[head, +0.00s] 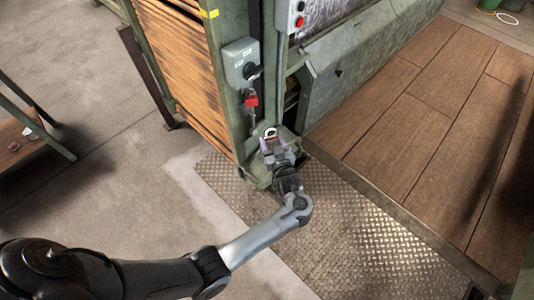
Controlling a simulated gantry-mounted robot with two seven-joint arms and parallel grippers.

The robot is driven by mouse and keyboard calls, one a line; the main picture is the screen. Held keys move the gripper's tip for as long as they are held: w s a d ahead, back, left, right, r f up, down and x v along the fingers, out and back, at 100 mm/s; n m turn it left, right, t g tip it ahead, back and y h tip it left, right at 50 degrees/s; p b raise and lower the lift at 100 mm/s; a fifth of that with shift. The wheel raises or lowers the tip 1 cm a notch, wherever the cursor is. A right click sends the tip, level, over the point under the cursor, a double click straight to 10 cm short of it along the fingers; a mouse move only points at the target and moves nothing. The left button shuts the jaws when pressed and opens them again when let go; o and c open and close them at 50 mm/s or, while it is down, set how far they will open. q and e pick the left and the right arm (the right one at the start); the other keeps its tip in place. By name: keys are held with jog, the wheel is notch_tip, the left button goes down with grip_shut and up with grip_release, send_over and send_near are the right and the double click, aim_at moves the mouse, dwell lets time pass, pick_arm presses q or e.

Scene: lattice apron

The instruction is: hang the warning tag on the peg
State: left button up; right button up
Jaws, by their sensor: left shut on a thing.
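My left gripper (275,150) reaches in from the lower left to the foot of the green machine post. It is shut on a small purplish piece with a white ring-like top, which I take to be the warning tag (270,137). The fingers hide part of it. A grey switch box (239,61) with a black knob is on the post above and to the left of the gripper. A red padlock-like piece (251,99) hangs below the knob, apart from the tag. I cannot make out the peg clearly. My right gripper is not in view.
The green post (233,130) stands close to the left of the gripper. A control panel with red buttons (299,14) is above. A raised wooden platform (420,110) lies right. The chequer-plate floor (340,225) is clear. A green bench (40,125) stands at far left.

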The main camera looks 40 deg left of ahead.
pick_arm(q)
jog(key=shift+w+a+f, duration=0.2)
jog(key=shift+a, duration=0.2)
jog(key=shift+w+r+b, duration=0.1)
jog(key=shift+w+b, duration=0.05)
jog(key=shift+b, duration=0.25)
jog(key=shift+w+d, duration=0.3)
jog(key=shift+d, duration=0.1)
jog(key=shift+a, duration=0.15)
jog(key=a, duration=0.4)
jog(key=a+b, duration=0.1)
jog(key=a, duration=0.1)
jog(key=shift+w+a, duration=0.2)
jog(key=shift+w, duration=0.15)
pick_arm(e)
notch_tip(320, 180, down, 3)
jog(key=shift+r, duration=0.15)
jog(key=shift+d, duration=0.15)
